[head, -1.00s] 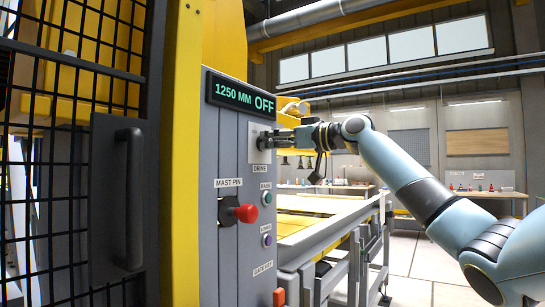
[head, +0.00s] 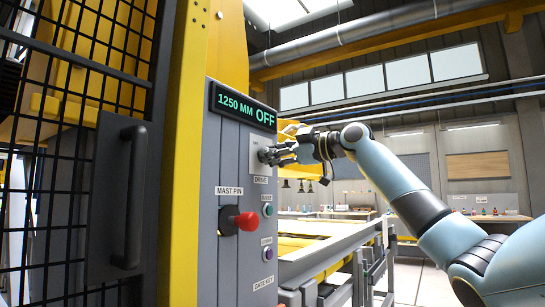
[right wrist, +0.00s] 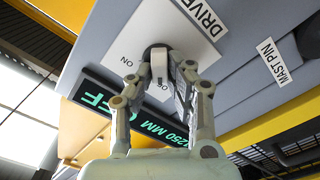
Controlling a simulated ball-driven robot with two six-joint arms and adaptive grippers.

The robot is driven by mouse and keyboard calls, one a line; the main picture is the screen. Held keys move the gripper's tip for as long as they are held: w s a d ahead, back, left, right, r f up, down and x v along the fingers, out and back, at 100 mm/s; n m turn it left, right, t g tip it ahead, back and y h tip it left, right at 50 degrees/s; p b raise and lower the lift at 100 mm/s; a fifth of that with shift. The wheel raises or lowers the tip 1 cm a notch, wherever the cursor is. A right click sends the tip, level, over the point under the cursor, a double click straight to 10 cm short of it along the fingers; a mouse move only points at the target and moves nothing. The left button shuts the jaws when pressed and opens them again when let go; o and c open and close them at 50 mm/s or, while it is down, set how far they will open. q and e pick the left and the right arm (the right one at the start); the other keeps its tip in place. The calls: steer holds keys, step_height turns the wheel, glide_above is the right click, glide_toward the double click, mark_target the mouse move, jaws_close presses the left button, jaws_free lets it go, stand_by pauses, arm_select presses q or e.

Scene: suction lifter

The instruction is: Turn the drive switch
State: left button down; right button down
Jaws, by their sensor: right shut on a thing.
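The drive switch (right wrist: 158,66) is a knob on a white plate (head: 257,143) marked DRIVE, on the grey control panel (head: 209,175). In the right wrist view its dark round base and pale grip show between my fingers. My right gripper (head: 270,155) reaches in from the right and is shut on the knob; it also shows in the right wrist view (right wrist: 166,64). The fingers hide part of the plate's lettering. The display (head: 243,108) above reads 1250 MM OFF in green. My left gripper is not in view.
Below the switch are a red MAST PIN knob (head: 245,221), a green button (head: 267,210) and a purple button (head: 267,254). A black mesh gate with a handle (head: 131,197) stands at the left. A long grey-framed table (head: 325,245) extends behind the panel.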

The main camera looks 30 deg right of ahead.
stand_by(0.3)
steer(key=c, duration=1.3)
jaws_free()
steer(key=shift+v, duration=3.75)
steer(key=shift+s+f, duration=0.1)
